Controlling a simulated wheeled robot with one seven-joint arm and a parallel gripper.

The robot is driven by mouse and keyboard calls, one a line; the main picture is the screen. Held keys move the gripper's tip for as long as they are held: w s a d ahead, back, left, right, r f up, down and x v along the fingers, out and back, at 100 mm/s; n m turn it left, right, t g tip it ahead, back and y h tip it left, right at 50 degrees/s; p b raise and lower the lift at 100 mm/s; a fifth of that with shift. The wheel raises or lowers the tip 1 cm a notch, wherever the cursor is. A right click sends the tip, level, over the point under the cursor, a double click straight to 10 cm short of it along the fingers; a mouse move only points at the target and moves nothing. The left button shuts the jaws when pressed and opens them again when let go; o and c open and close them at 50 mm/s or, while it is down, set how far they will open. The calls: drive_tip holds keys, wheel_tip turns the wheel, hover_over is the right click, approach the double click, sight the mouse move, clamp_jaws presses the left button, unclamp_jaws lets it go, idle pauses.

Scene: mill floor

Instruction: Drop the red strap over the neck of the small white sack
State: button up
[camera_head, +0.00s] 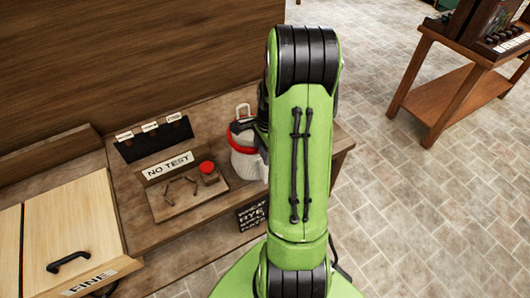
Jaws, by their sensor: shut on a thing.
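The small white sack (249,166) stands on the wooden bench, just left of my green arm, which covers its right side. A pale loop (242,109) rises at its top. The red strap (232,135) shows as an arc at the upper part of the sack. I cannot tell whether it rests around the neck or hangs in front of or above it. The dark end of my gripper (263,128) shows beside the strap at the arm's left edge. It is shut on the strap, though its fingertips are mostly hidden.
A board with a red knob (207,168) and a "NO TEST" sign (169,165) lies left of the sack. A dark labelled rack (153,139) stands behind. A pale "FINE" bin (75,228) is at lower left. A wooden side table (470,95) stands at upper right. The tiled floor between is clear.

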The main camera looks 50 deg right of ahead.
drive_tip(key=shift+s+a+f+g+y, duration=0.15)
drive_tip(key=shift+s+a+f, duration=0.1)
drive_tip(key=shift+s+f, duration=0.3)
drive_tip(key=shift+s+a+f+g+y, duration=0.15)
drive_tip(key=shift+s+a+f, duration=0.15)
drive_tip(key=shift+f, duration=0.4)
drive_tip(key=o, duration=1.2)
drive_tip(key=shift+o, duration=1.1)
drive_tip(key=shift+s, duration=0.15)
drive_tip(key=shift+r, duration=0.1)
drive_tip(key=r, duration=0.2)
drive_tip(key=w+d+r, duration=0.1)
drive_tip(key=r, duration=0.1)
drive_tip(key=w+d+r+p, duration=0.1)
drive_tip(key=r, duration=0.1)
wheel_tip(320, 180, up, 12)
drive_tip(key=s+p, duration=0.1)
drive_tip(key=s, duration=0.1)
drive_tip(key=shift+t+p, duration=0.4)
drive_tip(key=shift+f, duration=0.1)
